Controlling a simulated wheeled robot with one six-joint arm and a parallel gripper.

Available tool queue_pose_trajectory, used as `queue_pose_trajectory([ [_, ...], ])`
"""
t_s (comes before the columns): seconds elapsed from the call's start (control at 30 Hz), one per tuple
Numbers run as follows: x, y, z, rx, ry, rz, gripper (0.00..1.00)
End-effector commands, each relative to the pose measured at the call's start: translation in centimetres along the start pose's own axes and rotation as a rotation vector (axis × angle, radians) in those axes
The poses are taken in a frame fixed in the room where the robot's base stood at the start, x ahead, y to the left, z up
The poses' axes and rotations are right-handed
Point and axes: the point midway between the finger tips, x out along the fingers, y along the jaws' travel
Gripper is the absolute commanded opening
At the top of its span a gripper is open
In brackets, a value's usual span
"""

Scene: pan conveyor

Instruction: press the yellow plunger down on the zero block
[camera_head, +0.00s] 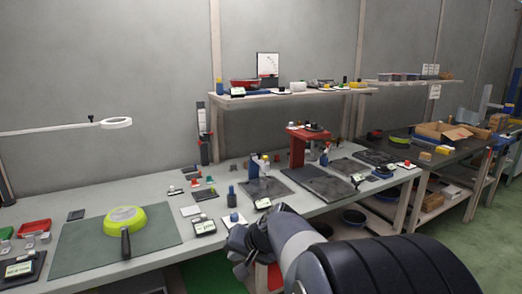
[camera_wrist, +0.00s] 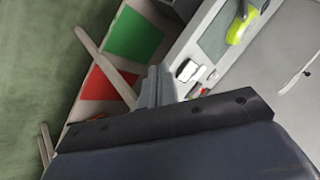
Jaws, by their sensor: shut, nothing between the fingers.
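My gripper (camera_wrist: 158,84) shows in the wrist view as two grey fingers close together, shut and empty. It hangs apart from the bench, over the side where the floor and lower shelf show. In the head view my arm reaches to the bench's front edge, and the fingertips cannot be made out. I cannot pick out the zero block or its yellow plunger for sure in either view.
A lime-green pan (camera_head: 125,222) lies on a green mat (camera_head: 75,250) at the left; the pan also shows in the wrist view (camera_wrist: 240,28). A red stand (camera_head: 297,148) rises mid-bench. Small labelled devices (camera_head: 203,226) line the front. A green panel (camera_wrist: 134,35) lies below the bench.

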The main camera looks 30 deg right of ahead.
Motion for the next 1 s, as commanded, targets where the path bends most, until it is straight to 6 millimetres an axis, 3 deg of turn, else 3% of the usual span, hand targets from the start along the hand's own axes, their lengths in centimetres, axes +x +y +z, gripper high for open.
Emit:
queue_pose_trajectory([
  [0.03,-2.3,-0.7,-2.4,0.011,0.017,0.007,0.00],
  [0.2,-6.3,-0.4,-7.6,0.026,0.073,0.024,0.00],
  [0.5,-12.7,1.1,-15.1,0.047,0.160,0.060,0.00],
  [0.7,-14.5,2.0,-17.2,0.051,0.189,0.072,0.00],
  [1.0,-14.5,2.3,-17.4,0.051,0.193,0.074,0.00],
])
